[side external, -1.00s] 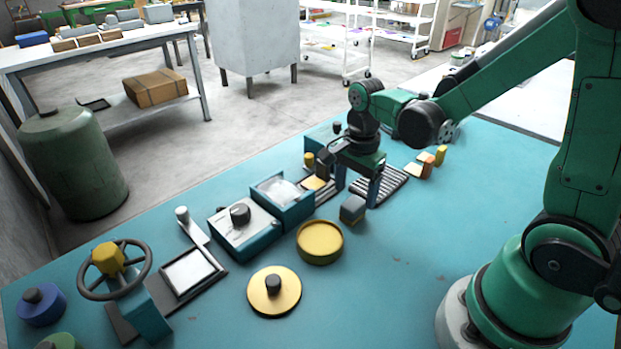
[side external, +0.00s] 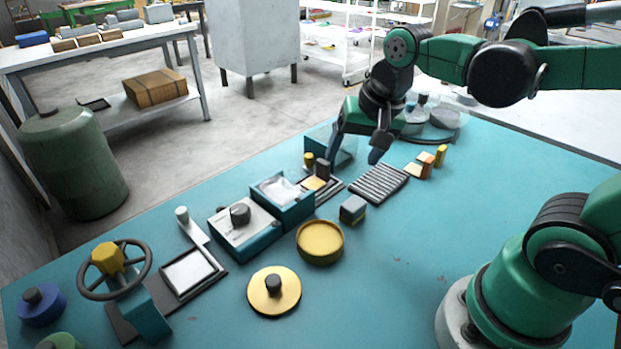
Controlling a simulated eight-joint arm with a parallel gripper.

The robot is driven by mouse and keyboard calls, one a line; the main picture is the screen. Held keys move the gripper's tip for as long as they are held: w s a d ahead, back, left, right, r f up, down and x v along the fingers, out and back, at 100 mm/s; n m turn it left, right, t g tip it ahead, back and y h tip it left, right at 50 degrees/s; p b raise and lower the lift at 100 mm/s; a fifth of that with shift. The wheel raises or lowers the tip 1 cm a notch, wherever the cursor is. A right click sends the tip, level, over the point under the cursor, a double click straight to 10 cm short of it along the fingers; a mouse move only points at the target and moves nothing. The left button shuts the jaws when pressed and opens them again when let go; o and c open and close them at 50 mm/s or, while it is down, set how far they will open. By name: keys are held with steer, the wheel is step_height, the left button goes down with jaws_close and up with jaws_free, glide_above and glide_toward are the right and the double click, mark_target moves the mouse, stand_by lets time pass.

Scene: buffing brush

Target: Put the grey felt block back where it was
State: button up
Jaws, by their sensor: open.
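The grey felt block (side external: 353,207) sits on the teal table, just right of the teal box with white contents and above the round yellow dish. Its top is grey and a yellowish layer shows low on its side. My gripper (side external: 354,160) is open and empty. It is tilted, above and behind the block and apart from it, over the far side of the table near the ribbed pad. Nothing shows between its fingers.
A ribbed pad (side external: 379,184) lies right of the block, with small coloured blocks (side external: 427,164) beyond it. The yellow dish (side external: 320,242) and a brass lid (side external: 274,291) stand in front. A knobbed box (side external: 244,226) is left.

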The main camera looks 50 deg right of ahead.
steer(key=n+t, duration=0.1)
steer(key=n, duration=0.1)
steer(key=a+n+t, duration=0.1)
steer(key=n, duration=0.2)
steer(key=a+n+t, duration=0.1)
steer(key=n, duration=0.2)
steer(key=shift+s+f, duration=0.2)
steer(key=shift+s, duration=0.15)
